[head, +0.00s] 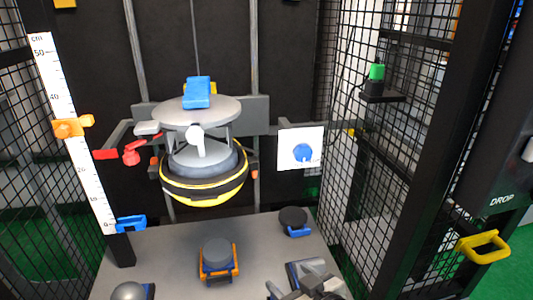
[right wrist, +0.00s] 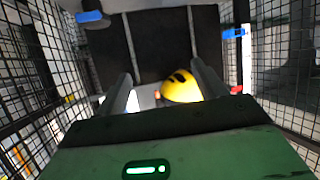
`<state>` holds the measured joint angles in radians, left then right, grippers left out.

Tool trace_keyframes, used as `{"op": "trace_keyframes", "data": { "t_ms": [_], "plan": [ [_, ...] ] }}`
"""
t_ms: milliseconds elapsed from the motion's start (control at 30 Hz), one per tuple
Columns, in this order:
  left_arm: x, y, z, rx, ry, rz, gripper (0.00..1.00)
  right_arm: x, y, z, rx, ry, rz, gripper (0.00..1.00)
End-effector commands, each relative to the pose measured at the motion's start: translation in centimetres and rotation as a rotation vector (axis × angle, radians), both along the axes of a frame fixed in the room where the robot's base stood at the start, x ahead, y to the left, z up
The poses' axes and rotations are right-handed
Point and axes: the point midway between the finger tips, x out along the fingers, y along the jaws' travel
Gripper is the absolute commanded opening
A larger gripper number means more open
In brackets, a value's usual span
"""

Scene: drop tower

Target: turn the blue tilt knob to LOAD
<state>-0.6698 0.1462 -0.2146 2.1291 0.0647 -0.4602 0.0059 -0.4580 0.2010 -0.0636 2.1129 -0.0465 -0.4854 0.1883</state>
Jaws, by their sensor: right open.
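The blue tilt knob (head: 302,152) sits on a white square panel (head: 287,136) to the right of the round drop carriage. Lettering on the panel is too small to read. My right gripper (head: 292,284) is low at the bottom edge of the head view, below and well apart from the knob. In the right wrist view its two fingers (right wrist: 163,85) stand apart with nothing held. A yellow rounded thing (right wrist: 181,87) shows beyond them. I cannot make out the knob in the wrist view. My left gripper is not in view.
The carriage (head: 203,185) with a yellow-banded bowl hangs in the middle. A grey bench (head: 180,255) carries several weights in blue and orange holders. A ruler (head: 75,130) with an orange marker stands left. Black mesh walls (head: 420,110) close both sides; a yellow handle (head: 483,246) is far right.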

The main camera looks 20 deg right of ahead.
Motion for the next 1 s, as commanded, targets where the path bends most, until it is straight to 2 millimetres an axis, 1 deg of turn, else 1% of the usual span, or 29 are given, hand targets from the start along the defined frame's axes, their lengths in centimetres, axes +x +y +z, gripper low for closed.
{"op": "trace_keyframes", "data": {
  "t_ms": [33,67,100,200,300,333,400,467,567,900,1000],
  "plan": [
    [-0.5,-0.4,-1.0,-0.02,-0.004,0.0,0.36,3.0,-2.9,1.6,-0.019,-0.092,-0.059,0.7],
    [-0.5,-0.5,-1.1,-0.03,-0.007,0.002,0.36,4.3,-4.5,3.1,-0.022,-0.139,-0.093,0.7],
    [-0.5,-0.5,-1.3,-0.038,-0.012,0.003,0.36,5.8,-6.5,5.1,-0.026,-0.198,-0.138,0.7],
    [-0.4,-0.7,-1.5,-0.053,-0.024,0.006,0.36,8.1,-10.3,9.6,-0.022,-0.322,-0.227,0.7],
    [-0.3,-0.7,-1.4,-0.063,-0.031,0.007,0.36,9.1,-12.4,12.5,-0.013,-0.394,-0.28,0.7],
    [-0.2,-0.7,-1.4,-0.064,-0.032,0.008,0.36,9.3,-12.8,13.0,-0.012,-0.406,-0.288,0.7],
    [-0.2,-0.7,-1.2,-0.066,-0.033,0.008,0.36,9.9,-13.2,13.5,-0.009,-0.417,-0.297,0.7],
    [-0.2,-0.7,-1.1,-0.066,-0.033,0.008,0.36,10.5,-13.4,13.7,-0.009,-0.417,-0.297,0.7],
    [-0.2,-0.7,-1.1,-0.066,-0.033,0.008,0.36,12.2,-13.8,13.7,-0.011,-0.416,-0.297,0.7],
    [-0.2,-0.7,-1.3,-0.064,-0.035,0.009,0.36,19.5,-15.5,13.6,-0.012,-0.415,-0.296,0.7],
    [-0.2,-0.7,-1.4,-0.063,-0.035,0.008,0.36,21.3,-15.9,13.5,-0.011,-0.414,-0.296,0.7]
  ]
}}
